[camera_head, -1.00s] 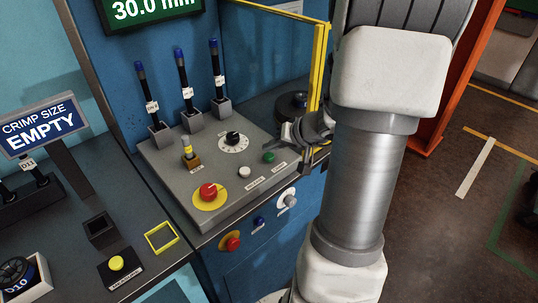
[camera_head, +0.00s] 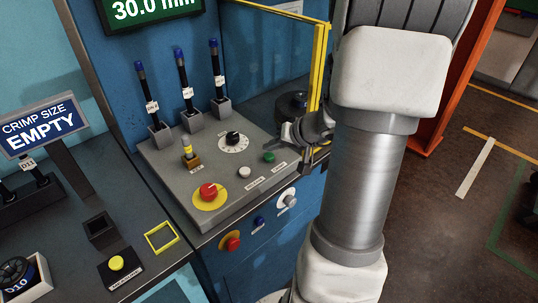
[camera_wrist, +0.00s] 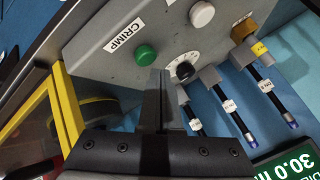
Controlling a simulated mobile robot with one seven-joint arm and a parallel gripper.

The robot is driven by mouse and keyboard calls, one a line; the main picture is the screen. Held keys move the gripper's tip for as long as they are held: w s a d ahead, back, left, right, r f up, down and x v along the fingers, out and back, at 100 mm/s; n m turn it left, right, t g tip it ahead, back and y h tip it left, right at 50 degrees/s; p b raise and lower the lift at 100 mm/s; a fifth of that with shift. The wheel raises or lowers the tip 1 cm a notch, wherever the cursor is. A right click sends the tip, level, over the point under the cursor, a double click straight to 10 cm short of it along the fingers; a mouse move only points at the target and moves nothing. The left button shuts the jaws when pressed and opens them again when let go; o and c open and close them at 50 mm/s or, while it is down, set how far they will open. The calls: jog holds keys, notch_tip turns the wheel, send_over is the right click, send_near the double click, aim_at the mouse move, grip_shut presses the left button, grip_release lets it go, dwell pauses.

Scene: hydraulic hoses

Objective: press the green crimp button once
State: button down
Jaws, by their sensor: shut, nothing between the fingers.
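The green crimp button (camera_head: 268,157) sits on the sloped grey control panel (camera_head: 225,188), near its right edge. In the wrist view the green button (camera_wrist: 146,55) is beside the "CRIMP" label (camera_wrist: 124,36). My gripper (camera_head: 284,140) is at the panel's right side, a little behind and to the right of the button in the head view. In the wrist view my gripper's fingertips (camera_wrist: 158,74) are together and empty, their tips just below the button in the picture. They look apart from it; the exact gap cannot be told.
Beside the button are a white button (camera_head: 244,172), a black dial (camera_head: 233,138) and a red emergency stop (camera_head: 208,191). Several black levers (camera_head: 185,80) stand at the panel's back. A yellow frame (camera_head: 320,70) rises close behind my gripper.

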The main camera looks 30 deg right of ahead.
aim_at(272, 158)
jog(key=shift+f, duration=0.15)
jog(key=shift+f+b, duration=0.3)
jog(key=shift+b, duration=0.55)
jog(key=shift+f+b, duration=0.45)
jog(key=shift+b, duration=0.35)
dwell(0.4)
jog(key=shift+r, duration=0.1)
jog(key=shift+r+p, duration=0.35)
jog(key=shift+r, duration=0.45)
jog(key=shift+r+p, duration=1.35)
jog(key=shift+r, duration=1.15)
